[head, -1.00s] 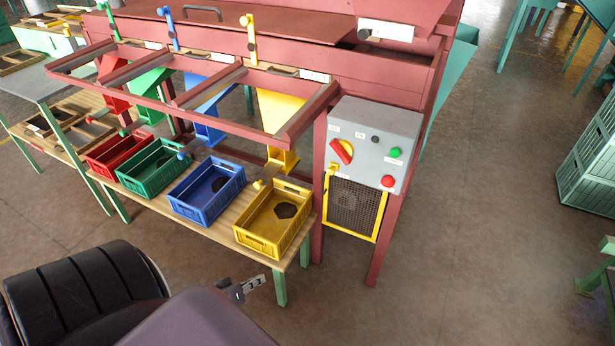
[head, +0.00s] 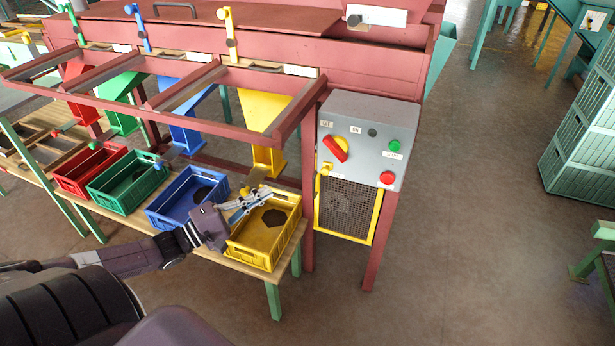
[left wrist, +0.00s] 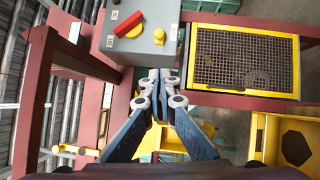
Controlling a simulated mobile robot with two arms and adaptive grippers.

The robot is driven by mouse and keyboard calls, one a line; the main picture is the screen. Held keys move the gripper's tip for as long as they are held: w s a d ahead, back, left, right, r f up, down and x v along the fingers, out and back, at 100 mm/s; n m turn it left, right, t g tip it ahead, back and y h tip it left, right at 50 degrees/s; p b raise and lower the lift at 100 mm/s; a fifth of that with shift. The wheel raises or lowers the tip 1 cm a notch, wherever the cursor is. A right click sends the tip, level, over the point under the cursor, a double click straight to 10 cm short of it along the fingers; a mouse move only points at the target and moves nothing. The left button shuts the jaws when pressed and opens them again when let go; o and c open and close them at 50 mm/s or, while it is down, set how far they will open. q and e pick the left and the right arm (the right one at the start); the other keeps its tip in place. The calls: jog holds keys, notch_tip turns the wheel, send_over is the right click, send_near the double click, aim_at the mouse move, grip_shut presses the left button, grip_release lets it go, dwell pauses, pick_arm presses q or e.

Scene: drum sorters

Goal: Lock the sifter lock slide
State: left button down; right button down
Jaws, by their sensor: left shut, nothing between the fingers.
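No part is clearly marked as the sifter lock slide. A white plate with a dark knob (head: 378,16) is on the red sifter's upper body. My left gripper (head: 265,195) is shut and empty above the yellow crate, left of and apart from the guard. Its closed fingertips (left wrist: 160,78) show in the left wrist view. My right gripper is out of view.
The grey control box (head: 367,140) carries a red rotary switch and buttons. The yellow crate (head: 262,258) and other coloured crates stand on a wooden bench. Red posts and the front rail (head: 200,109) stand near the arm. Floor right of the sifter is free.

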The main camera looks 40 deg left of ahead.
pick_arm(q)
send_near(325, 167)
jog(key=w+a, duration=0.3)
jog(key=d, duration=0.1)
jog(key=w+d, duration=0.1)
jog(key=d, duration=0.1)
jog(key=shift+w+p, duration=0.25)
jog(key=shift+p, duration=0.1)
jog(key=shift+w+d, duration=0.2)
jog(key=shift+d, duration=0.35)
